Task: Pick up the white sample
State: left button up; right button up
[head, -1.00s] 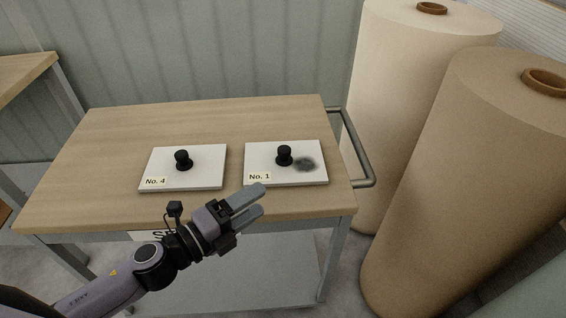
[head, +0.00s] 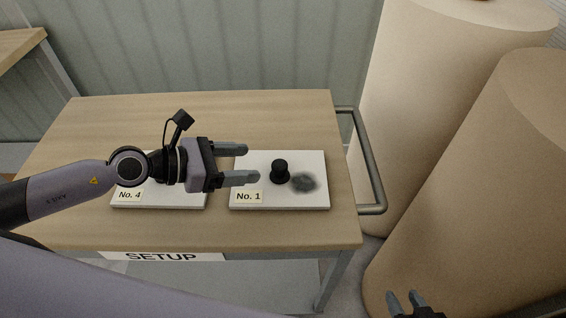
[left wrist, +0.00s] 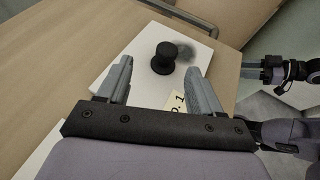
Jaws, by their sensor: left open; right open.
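Two white sample plates lie flat on the wooden cart top, each labelled. The No. 1 plate (head: 310,202) has a black knob (head: 280,170) in its middle and a dark grey smudge (head: 303,182) to the knob's right. The No. 4 plate (head: 163,200) is mostly hidden under my left arm. My left gripper (head: 252,164) is open, its fingers pointing right toward the knob of No. 1. In the left wrist view the knob (left wrist: 165,57) stands ahead, between the lines of the open fingers (left wrist: 163,80), not gripped. My right gripper (head: 406,300) is open at the bottom edge.
The wooden cart top (head: 100,122) is clear behind the plates. A metal handle rail (head: 372,180) runs along its right side. Large paper rolls (head: 440,110) stand to the right. A SETUP sign (head: 160,257) is on the cart's front.

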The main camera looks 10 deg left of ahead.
aim_at(279, 164)
pick_arm(q)
jog(key=shift+w+d+f+p, duration=0.1)
jog(key=shift+w+d+p, duration=0.1)
jog(key=shift+d, duration=0.25)
jog(key=shift+w+d+f+p, duration=0.1)
jog(key=shift+d+p, duration=0.05)
jog(key=shift+d, duration=0.25)
jog(key=shift+w+d, duration=0.1)
jog(key=shift+d, duration=0.2)
jog(key=p+x, duration=0.1)
jog(key=x, duration=0.2)
jog(key=shift+d, duration=0.2)
jog(key=shift+w+d+f, duration=0.2)
jog(key=shift+d+f, duration=0.15)
jog(key=shift+d, duration=0.1)
pick_arm(e)
jog(key=shift+s+r, duration=0.2)
jog(key=shift+r, duration=0.35)
jog(key=shift+s+r, duration=0.15)
jog(key=shift+r, duration=0.4)
pick_arm(q)
grip_shut()
